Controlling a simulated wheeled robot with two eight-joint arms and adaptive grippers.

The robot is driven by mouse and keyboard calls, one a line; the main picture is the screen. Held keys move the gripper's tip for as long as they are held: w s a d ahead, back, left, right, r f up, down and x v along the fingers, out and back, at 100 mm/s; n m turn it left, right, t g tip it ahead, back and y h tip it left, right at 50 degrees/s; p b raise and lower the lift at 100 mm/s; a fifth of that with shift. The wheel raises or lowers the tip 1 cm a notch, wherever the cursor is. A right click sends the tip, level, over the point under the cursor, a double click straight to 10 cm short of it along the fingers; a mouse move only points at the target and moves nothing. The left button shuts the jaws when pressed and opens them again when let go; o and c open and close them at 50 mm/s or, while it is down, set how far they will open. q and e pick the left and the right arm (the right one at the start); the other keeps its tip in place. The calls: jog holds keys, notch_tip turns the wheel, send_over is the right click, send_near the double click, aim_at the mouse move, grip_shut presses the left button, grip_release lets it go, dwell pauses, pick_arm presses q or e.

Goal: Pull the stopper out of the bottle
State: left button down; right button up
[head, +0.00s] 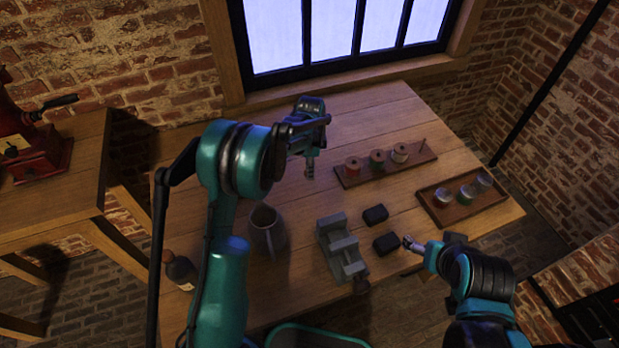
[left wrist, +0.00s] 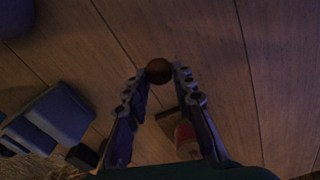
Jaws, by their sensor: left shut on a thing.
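The dark bottle (head: 180,270) stands at the left front of the table in the head view, partly beside my left arm. My left gripper (head: 310,168) is over the middle of the table, well away from the bottle. In the left wrist view its fingertips (left wrist: 159,76) are shut on a small round brown thing, which looks like the stopper (left wrist: 159,69). The bottle does not show in that view. My right gripper (head: 411,243) is low at the right front, near a black block; its fingers are too small to read.
A grey vise (head: 340,250), a dark mug (head: 265,230) and two black blocks (head: 375,214) stand mid-table. A rack (head: 425,153) of spools is behind, and a tray (head: 437,211) of jars is at right. A red grinder (head: 35,150) is on the left side table.

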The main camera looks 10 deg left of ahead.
aim_at(309, 182)
pick_arm(q)
jog(key=shift+w+a+f, duration=0.3)
jog(key=shift+w+f, duration=0.15)
jog(key=shift+w, duration=0.1)
jog(key=shift+f+b, duration=0.95)
jog(key=shift+f, duration=0.95)
jog(key=shift+f, duration=0.15)
jog(key=c, duration=1.3)
grip_release()
